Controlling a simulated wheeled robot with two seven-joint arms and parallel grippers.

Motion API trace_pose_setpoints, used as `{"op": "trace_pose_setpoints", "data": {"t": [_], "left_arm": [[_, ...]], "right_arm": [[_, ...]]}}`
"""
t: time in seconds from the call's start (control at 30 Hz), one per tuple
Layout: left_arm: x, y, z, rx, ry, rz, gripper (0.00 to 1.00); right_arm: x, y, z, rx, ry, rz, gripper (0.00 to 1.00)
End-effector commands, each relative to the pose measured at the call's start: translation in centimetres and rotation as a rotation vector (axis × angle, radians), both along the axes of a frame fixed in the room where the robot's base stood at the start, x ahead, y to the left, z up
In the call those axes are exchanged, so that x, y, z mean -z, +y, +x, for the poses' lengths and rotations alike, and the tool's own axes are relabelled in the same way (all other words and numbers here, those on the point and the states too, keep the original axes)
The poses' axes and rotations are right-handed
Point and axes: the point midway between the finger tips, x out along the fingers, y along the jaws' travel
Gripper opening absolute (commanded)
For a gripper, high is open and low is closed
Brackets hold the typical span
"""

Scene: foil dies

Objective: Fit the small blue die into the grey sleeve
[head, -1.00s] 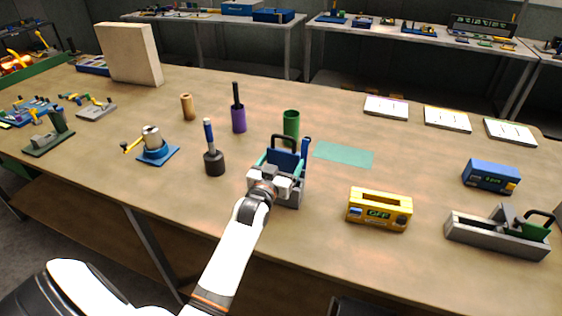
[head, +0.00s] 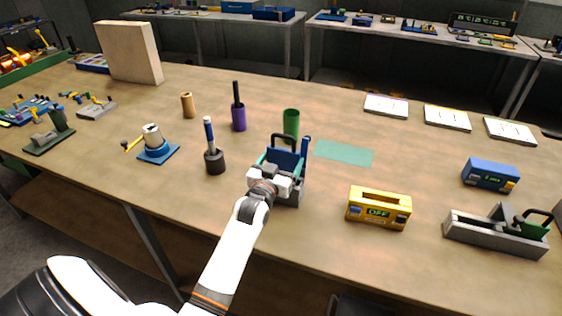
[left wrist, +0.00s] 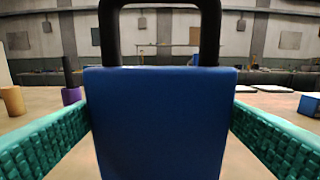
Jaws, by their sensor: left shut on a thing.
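My left gripper (head: 283,170) is shut on a small blue die (head: 283,160) with a black loop handle. The die stands upright between teal finger pads, and its blue face (left wrist: 160,120) fills the middle of the left wrist view. A grey block-like body (head: 291,193), which looks like the grey sleeve, shows at and below the gripper in the head view. The gripper hides much of it. I cannot tell how far the die sits inside it. The die's lower edge is hidden. My right gripper is not in view.
A blue post (head: 306,146) stands just right of the gripper, and a green cylinder (head: 291,122) behind it. A yellow box (head: 379,220) marked OFF and a grey trough (head: 480,235) holding a green piece are to the right. A teal patch (head: 343,153) lies flat on the table.

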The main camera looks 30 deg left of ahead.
Motion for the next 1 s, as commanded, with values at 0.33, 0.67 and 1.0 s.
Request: {"op": "trace_pose_setpoints", "data": {"t": [0.33,0.67,1.0], "left_arm": [[-0.26,0.00,0.02,0.000,-0.004,0.001,0.44],[-0.17,0.00,0.01,0.000,-0.004,0.001,0.44],[-0.21,0.00,0.01,0.000,-0.004,0.001,0.44]], "right_arm": [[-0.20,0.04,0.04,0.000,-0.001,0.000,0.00],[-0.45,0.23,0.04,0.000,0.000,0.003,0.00],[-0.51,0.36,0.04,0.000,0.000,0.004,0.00]]}}
